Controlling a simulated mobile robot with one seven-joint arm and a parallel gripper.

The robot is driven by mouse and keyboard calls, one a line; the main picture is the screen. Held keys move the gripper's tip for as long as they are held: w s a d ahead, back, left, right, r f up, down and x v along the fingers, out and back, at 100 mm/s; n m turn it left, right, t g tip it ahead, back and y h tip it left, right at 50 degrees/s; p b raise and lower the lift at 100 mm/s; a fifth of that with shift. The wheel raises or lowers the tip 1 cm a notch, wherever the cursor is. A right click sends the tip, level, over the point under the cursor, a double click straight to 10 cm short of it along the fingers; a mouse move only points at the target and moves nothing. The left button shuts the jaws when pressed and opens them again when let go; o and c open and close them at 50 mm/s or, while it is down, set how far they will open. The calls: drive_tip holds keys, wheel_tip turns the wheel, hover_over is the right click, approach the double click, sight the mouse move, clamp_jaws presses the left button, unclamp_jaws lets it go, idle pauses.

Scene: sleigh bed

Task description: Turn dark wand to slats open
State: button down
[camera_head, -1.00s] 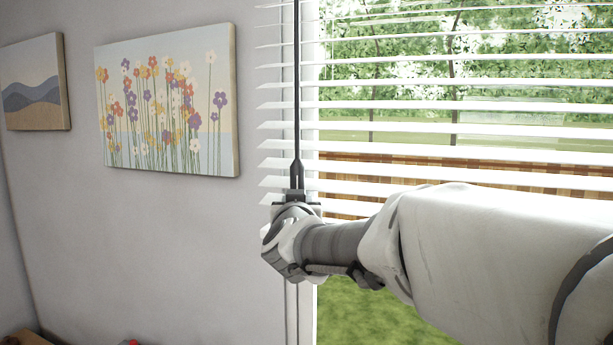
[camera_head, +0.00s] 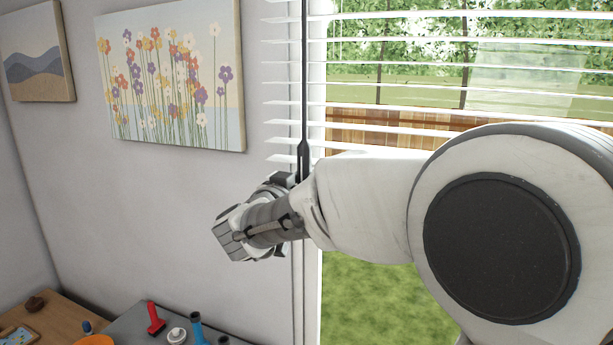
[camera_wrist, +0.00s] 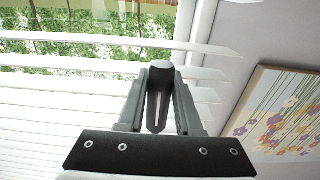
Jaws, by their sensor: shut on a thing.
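The dark wand (camera_head: 304,92) hangs straight down in front of the left end of the white blind (camera_head: 400,110). My gripper (camera_head: 292,180) is at the wand's lower end, and my wrist partly hides the jaws in the head view. In the wrist view the wand's thick dark end (camera_wrist: 159,100) sits between the two fingers of my gripper (camera_wrist: 160,95), which is shut on it. The blind's slats show thin and near edge-on in the head view, with gaps through which trees, lawn and a fence show.
A flower picture (camera_head: 172,75) and a hill picture (camera_head: 38,52) hang on the wall at left. Below stand a wooden table (camera_head: 55,312) and a grey surface (camera_head: 130,322) with a red object (camera_head: 155,318) and blue-handled items (camera_head: 196,328). My arm covers the right side.

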drive_tip(key=shift+r, duration=0.1)
idle(0.3)
drive_tip(key=c, duration=0.6)
unclamp_jaws()
drive_tip(key=b+v, duration=0.4)
drive_tip(key=v, duration=1.3)
drive_tip(key=shift+s+a, duration=0.15)
